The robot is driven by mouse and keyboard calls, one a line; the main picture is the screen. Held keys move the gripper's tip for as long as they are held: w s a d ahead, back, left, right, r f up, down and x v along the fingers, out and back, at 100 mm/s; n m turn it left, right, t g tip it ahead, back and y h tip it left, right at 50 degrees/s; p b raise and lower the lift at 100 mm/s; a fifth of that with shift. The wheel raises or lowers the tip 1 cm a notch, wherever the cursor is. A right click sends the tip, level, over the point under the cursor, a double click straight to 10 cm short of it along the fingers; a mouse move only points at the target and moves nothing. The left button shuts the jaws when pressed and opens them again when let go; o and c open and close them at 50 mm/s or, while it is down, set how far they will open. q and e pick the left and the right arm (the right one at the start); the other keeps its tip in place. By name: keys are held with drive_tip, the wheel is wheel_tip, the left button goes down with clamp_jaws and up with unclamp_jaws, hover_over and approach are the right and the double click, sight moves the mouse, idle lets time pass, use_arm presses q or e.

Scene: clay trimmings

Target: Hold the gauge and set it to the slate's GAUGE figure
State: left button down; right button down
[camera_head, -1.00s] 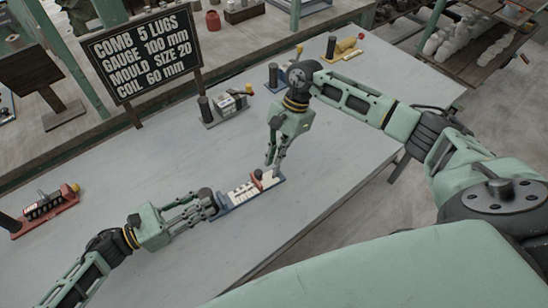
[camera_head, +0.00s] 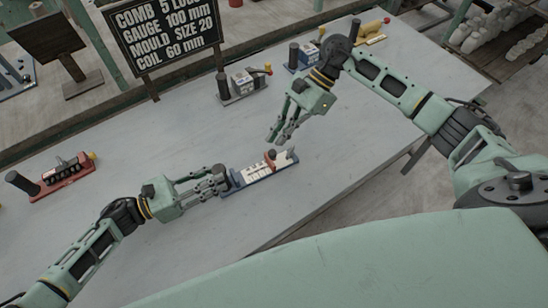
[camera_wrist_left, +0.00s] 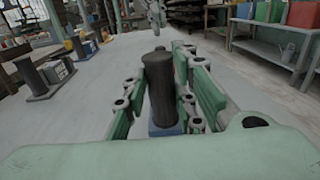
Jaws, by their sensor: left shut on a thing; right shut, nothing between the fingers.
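The scale's figures are too small to read. My left gripper (camera_head: 222,181) is shut on the gauge's left end. The left wrist view shows the dark upright handle (camera_wrist_left: 160,85) between its fingers, above the blue base (camera_wrist_left: 166,131). My right gripper (camera_head: 276,141) is shut and empty, just above and beyond the slider, seemingly apart from it. The slate (camera_head: 165,38) reads GAUGE 100 mm; its top line is partly cut off.
A red device (camera_head: 66,185) stands at the left of the grey table (camera_head: 150,150). A grey device (camera_head: 243,85) and a blue one (camera_head: 304,58) stand along the far edge, with a yellow one (camera_head: 370,38) beyond. The table around the gauge is clear.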

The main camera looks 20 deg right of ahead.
sight(272, 158)
drive_tip(key=s+a+f+m+t+y, duration=0.1)
drive_tip(key=s+a+m+t+y, duration=0.75)
drive_tip(key=a+m, duration=0.5)
drive_tip(key=s+d+f+m+t+h, duration=0.1)
drive_tip(key=d+m+t, duration=0.1)
drive_tip(key=m, duration=0.3)
drive_tip(key=s+d+f+m+t+h, duration=0.2)
drive_tip(key=d+m+t, duration=0.1)
drive_tip(key=m, duration=0.3)
drive_tip(key=s+d+f+m+t+h, duration=0.2)
drive_tip(key=d+m, duration=0.3)
drive_tip(key=m, duration=0.1)
drive_tip(key=shift+d+f+t, duration=0.1)
drive_tip(key=shift+f+t, duration=0.1)
drive_tip(key=shift+t, duration=0.05)
drive_tip(key=shift+w+h, duration=0.2)
drive_tip(key=shift+h, duration=0.05)
drive_tip(key=x, duration=0.9)
drive_tip(key=shift+w+a, duration=0.3)
drive_tip(key=d, duration=0.1)
drive_tip(key=w+d, duration=0.1)
drive_tip(key=d, duration=0.1)
drive_tip(key=shift+d, duration=0.45)
